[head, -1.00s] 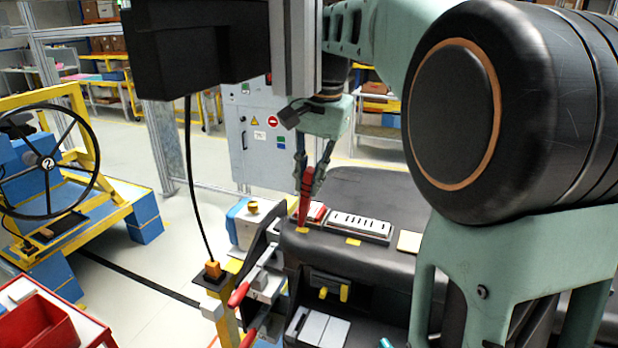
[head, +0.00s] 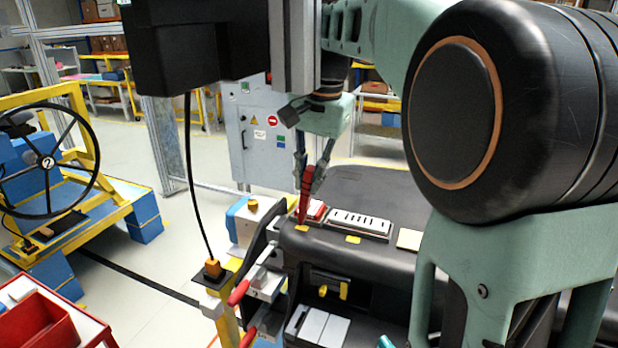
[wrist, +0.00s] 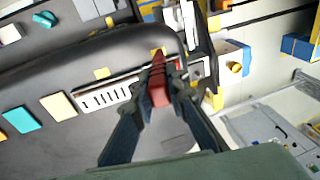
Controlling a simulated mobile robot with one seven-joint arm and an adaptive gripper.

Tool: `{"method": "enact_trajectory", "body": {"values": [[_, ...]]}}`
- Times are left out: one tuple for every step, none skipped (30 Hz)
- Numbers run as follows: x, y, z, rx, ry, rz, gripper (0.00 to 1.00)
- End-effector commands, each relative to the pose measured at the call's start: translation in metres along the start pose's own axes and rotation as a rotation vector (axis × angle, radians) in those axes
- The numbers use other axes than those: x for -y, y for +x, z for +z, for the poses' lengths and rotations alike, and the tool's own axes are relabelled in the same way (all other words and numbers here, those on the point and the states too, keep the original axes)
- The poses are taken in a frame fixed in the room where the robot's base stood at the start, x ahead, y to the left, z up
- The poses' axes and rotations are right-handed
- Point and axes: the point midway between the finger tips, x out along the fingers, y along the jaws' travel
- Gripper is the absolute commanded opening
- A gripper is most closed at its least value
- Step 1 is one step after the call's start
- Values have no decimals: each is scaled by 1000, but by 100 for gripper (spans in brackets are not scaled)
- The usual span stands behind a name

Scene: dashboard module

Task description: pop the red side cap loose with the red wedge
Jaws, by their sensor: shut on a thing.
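My gripper (head: 309,180) is shut on the red wedge (head: 304,203), which points down with its narrow tip low over the left end of the dark dashboard. In the wrist view the wedge (wrist: 159,88) lies between the two fingers (wrist: 159,93). The red side cap (head: 318,209) shows just right of the wedge, at the left end of the pale slotted panel (head: 360,223). In the wrist view the cap (wrist: 180,65) is mostly hidden behind the wedge and a finger. I cannot tell whether the wedge tip touches the cap.
Yellow pads (head: 353,239) and a cream tile (head: 409,239) lie on the dashboard (head: 345,262). Red-handled clamps (head: 239,292) stand at its left end. A blue and white box (head: 240,222) is behind them.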

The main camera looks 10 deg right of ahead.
Motion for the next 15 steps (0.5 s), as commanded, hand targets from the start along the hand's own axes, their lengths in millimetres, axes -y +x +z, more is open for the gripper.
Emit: {"method": "enact_trajectory", "body": {"values": [[-2,5,2,10,1,7,0],[-2,5,2,11,1,7,0],[-2,5,2,11,1,7,0],[-2,5,2,11,1,7,0],[-2,5,2,12,1,7,0],[-2,5,2,12,1,8,0],[-2,5,2,12,1,8,0],[-2,6,2,13,1,8,0],[-2,6,2,13,1,8,0],[-2,6,2,13,1,8,0],[-2,6,2,13,1,8,0],[-2,5,2,14,1,8,0],[-2,5,2,14,1,9,0],[-2,4,2,14,1,9,0],[-2,2,2,14,1,9,0]]}}
